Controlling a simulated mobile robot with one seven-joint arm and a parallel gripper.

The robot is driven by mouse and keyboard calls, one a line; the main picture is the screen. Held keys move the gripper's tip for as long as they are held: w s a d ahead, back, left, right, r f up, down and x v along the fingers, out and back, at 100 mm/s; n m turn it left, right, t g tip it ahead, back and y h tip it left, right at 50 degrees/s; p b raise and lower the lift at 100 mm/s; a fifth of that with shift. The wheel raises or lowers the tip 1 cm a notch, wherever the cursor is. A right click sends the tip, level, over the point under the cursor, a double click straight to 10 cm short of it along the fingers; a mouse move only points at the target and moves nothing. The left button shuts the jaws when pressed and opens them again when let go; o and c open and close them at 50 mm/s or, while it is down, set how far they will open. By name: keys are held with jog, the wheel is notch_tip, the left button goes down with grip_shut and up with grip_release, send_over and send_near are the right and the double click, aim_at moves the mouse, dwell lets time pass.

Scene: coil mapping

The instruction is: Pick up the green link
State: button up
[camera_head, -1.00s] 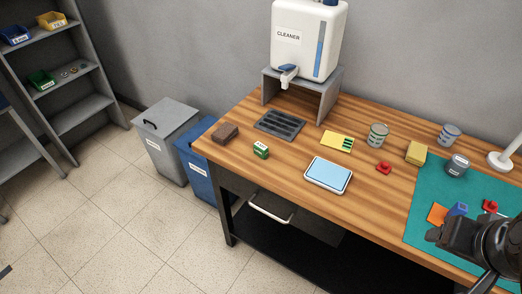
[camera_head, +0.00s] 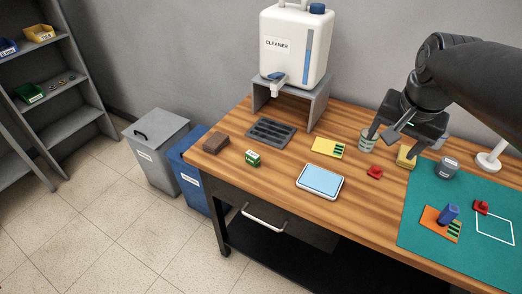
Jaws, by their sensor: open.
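A small green block with white markings (camera_head: 253,158) lies on the left part of the wooden workbench (camera_head: 290,185); I cannot tell for sure that it is the green link. Green strips also show on a yellow card (camera_head: 327,147) near the bench middle and on an orange plate (camera_head: 436,219) on the teal mat (camera_head: 425,250). My gripper (camera_head: 392,143) is open and empty, pointing down over the back right of the bench. It is well right of the green block. It partly hides a jar with a green band (camera_head: 366,140) and a yellow block (camera_head: 404,158).
A light blue pad (camera_head: 319,181) and a red piece (camera_head: 374,172) lie mid-bench. A brown block (camera_head: 216,142) and dark grate (camera_head: 270,131) are at left. A cleaner tank (camera_head: 292,45) stands behind. A blue piece (camera_head: 449,213) stands on the orange plate. A grey canister (camera_head: 447,168) is at right.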

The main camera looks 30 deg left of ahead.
jog(key=w+a+f+g, duration=0.15)
jog(key=w+a, duration=0.35)
jog(key=a, duration=0.5)
jog(key=m+g+h, duration=0.1)
jog(key=g, duration=0.1)
send_near(253, 153)
jog(key=shift+w+a, duration=0.1)
jog(key=shift+a, duration=0.15)
notch_tip(253, 153, down, 5)
jog(key=shift+f, duration=0.15)
jog(key=shift+s+d+f, duration=0.15)
jog(key=shift+f, duration=1.15)
jog(key=shift+s+d+f, duration=0.1)
jog(key=shift+s+f, duration=0.05)
jog(key=shift+f, duration=1.2)
jog(key=shift+c, duration=0.3)
jog(key=c, duration=1)
